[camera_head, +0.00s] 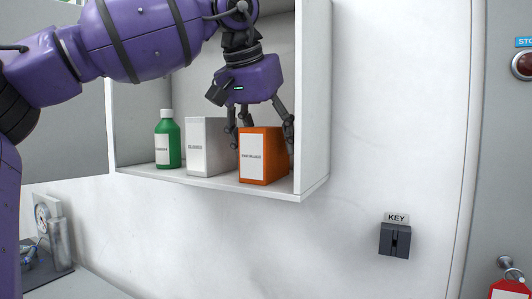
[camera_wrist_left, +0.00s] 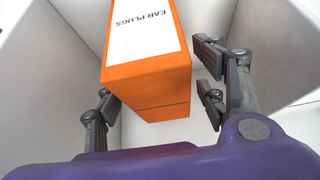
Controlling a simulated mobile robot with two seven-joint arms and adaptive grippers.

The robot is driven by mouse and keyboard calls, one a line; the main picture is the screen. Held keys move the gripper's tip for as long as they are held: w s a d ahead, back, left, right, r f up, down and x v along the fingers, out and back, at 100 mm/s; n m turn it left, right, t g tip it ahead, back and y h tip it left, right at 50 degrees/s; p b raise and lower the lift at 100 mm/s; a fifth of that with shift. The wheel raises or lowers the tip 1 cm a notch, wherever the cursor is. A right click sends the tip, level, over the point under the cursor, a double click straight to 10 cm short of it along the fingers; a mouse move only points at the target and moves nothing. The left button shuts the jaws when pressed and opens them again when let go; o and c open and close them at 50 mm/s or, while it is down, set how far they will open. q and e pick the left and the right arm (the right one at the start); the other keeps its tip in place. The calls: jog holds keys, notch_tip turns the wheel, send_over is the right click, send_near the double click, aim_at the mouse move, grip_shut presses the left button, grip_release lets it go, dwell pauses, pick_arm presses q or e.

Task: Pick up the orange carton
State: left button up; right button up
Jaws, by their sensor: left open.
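The orange carton (camera_head: 277,153) stands upright on the shelf floor at the right end of a white wall shelf, with a white label on its front. In the left wrist view the carton (camera_wrist_left: 150,82) shows the label "EAR PLUGS" and lies between the finger pairs. My left gripper (camera_head: 262,132) reaches into the shelf from above, fingers down, open around the carton. In the left wrist view my left gripper (camera_wrist_left: 160,112) has a clear gap to the carton on the right; contact on the left cannot be told. My right gripper is not in view.
A white carton (camera_head: 207,146) stands just left of the orange one, then a green bottle (camera_head: 168,142). The white shelf (camera_head: 315,100) has a side wall close on the right. A dark key holder (camera_head: 394,240) is on the wall, lower right.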

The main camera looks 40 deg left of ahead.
pick_arm(q)
jog(key=x, duration=0.2)
jog(key=shift+w+f, duration=0.15)
jog(key=shift+f, duration=0.1)
jog(key=shift+w+f, duration=0.15)
jog(key=shift+f, duration=0.05)
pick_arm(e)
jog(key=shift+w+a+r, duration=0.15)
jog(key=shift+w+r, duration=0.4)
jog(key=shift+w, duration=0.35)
pick_arm(q)
jog(key=shift+f, duration=0.15)
jog(key=shift+f, duration=0.1)
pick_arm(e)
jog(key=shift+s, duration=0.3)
pick_arm(q)
jog(key=shift+c, duration=1.4)
jog(key=c, duration=1)
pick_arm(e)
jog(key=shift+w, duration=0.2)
